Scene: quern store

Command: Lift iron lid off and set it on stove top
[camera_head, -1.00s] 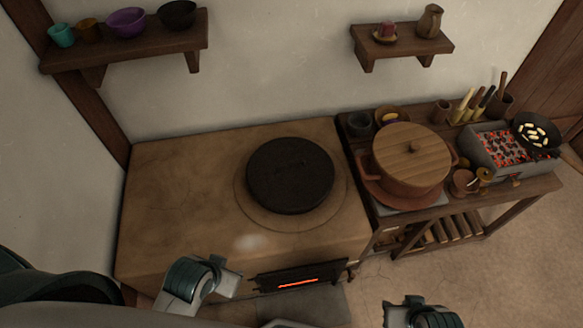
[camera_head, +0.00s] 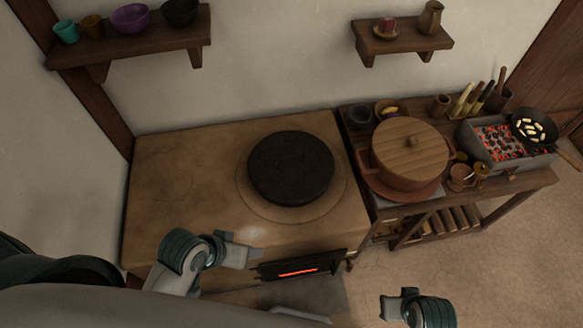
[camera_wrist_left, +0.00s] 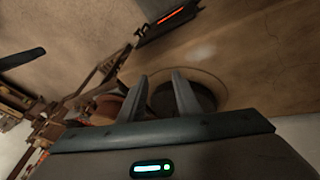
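The iron lid (camera_head: 290,168) is a round, dark, flat disc lying on the stove top (camera_head: 185,205) inside a pale ring. The stove is a tan block with a glowing firebox slot in its front. My left gripper (camera_head: 246,250) is near the stove's front edge, in front of and left of the lid, apart from it. In the left wrist view my left gripper (camera_wrist_left: 161,82) has its two fingers spread with nothing between them; the dark lid (camera_wrist_left: 166,101) shows beyond them. My right gripper (camera_head: 388,306) is low in front, right of the stove, away from the lid; its finger opening is unclear.
A big wooden-lidded pot (camera_head: 408,155) stands on the side table right of the stove. Beyond it are a glowing charcoal grill (camera_head: 500,147) and a pan (camera_head: 533,127). Wall shelves hold bowls and a jug (camera_head: 430,18). The stove top left of the lid is bare.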

